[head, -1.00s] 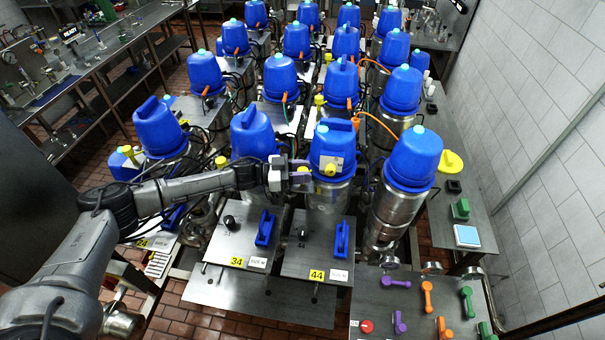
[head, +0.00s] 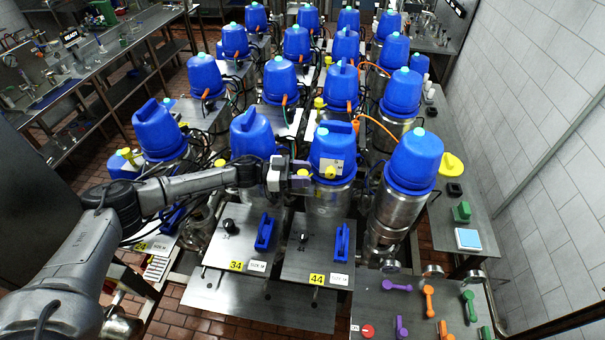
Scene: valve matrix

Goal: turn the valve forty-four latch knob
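The valve labelled 44 has a blue domed cap (head: 329,144) on a steel body, with a plate (head: 290,264) and a yellow 44 label (head: 317,279) in front of it. A yellow knob (head: 330,172) sits on the front of this cap, by a pale tag. A second small yellow part shows just left of it, at the gripper's fingers. My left gripper (head: 301,174) is at the left side of the valve 44 cap, pointing right, its two fingers around or beside that yellow part. Whether they press on it is too small to tell. My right gripper is out of view.
Valve 34's cap (head: 256,134) stands close to the left, behind my arm. Another blue-capped valve (head: 412,160) stands close to the right. A blue handle (head: 341,242) and a black knob (head: 303,238) are on plate 44. A steel table (head: 375,303) with coloured handles is at front right.

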